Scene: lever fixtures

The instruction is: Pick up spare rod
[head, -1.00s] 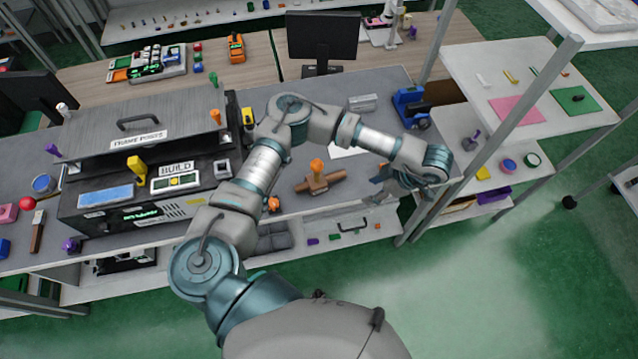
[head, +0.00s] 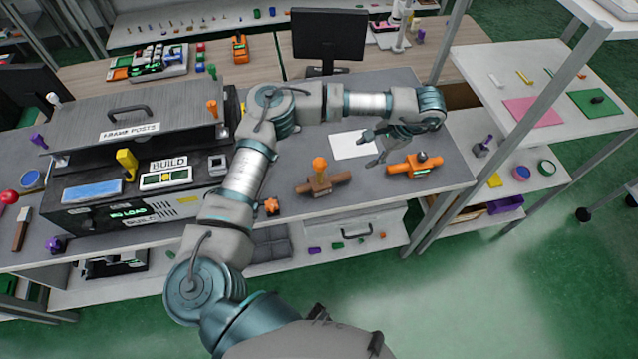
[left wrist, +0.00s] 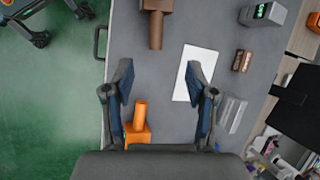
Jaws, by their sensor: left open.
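I cannot single out a loose spare rod with certainty. My left gripper (head: 371,148) is open and empty above the table, left of the orange fixture. In the left wrist view its fingers (left wrist: 160,80) are wide apart. My right gripper is not in view.
A white sheet (head: 353,145) lies under my left gripper. A clear block (left wrist: 232,114) and a small brown block (left wrist: 242,61) lie nearby. A black BUILD machine (head: 140,195) stands on the left and a monitor (head: 329,38) at the back.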

